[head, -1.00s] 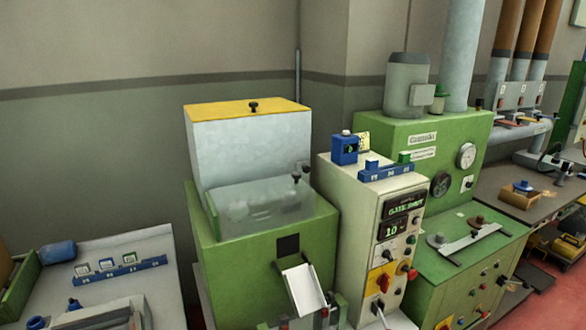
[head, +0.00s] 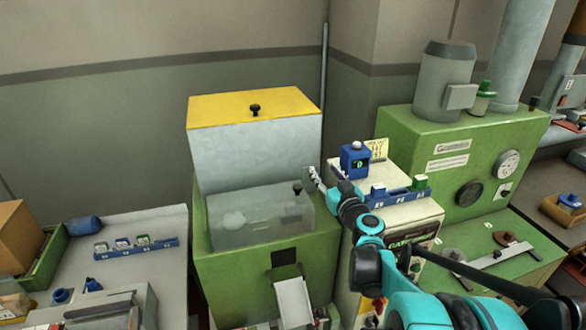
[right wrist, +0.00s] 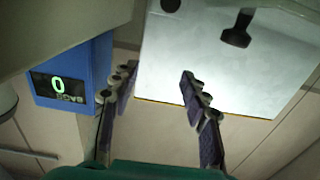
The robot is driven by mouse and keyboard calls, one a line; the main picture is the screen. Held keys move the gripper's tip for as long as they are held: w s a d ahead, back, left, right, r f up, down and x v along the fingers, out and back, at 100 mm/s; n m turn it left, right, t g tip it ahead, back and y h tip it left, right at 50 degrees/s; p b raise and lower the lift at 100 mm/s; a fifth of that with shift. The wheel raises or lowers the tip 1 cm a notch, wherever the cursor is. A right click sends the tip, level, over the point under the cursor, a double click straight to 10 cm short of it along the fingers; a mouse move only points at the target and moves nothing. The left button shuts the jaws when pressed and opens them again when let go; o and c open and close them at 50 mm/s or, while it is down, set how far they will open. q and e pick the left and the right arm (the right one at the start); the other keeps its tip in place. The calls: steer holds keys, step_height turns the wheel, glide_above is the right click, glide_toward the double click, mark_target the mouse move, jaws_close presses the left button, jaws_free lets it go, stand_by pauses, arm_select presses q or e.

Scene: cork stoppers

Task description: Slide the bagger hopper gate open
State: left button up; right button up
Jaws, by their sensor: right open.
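The bagger (head: 245,240) is a green cabinet carrying a pale grey hopper (head: 255,155) with a yellow lid and lid knob. A clear cover (head: 260,215) fronts it, and a black-topped knob (head: 297,188) stands at its right end. My right gripper (head: 314,178) is beside the hopper's lower right corner, partly covering that area. In the right wrist view the right gripper (right wrist: 156,80) is open and empty, facing the pale hopper wall (right wrist: 220,80). A black knob (right wrist: 238,30) there is apart from the fingers. I cannot tell for certain which part is the gate.
A blue box (head: 355,162) with a display stands on the cream control cabinet close to my right gripper; it also shows in the right wrist view (right wrist: 75,80). A blue rack (head: 400,195) is nearby. A grey table (head: 120,265) lies left and a green machine (head: 455,165) right.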

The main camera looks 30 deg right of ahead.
step_height(320, 180, down, 8)
steer(key=b, duration=0.3)
steer(key=shift+d+f, duration=0.1)
steer(key=shift+d, duration=0.05)
steer(key=x, duration=0.7)
steer(key=shift+w+r+b, duration=0.2)
steer(key=shift+w+b, duration=0.1)
steer(key=shift+b, duration=0.1)
steer(key=shift+d, duration=0.1)
jaws_close()
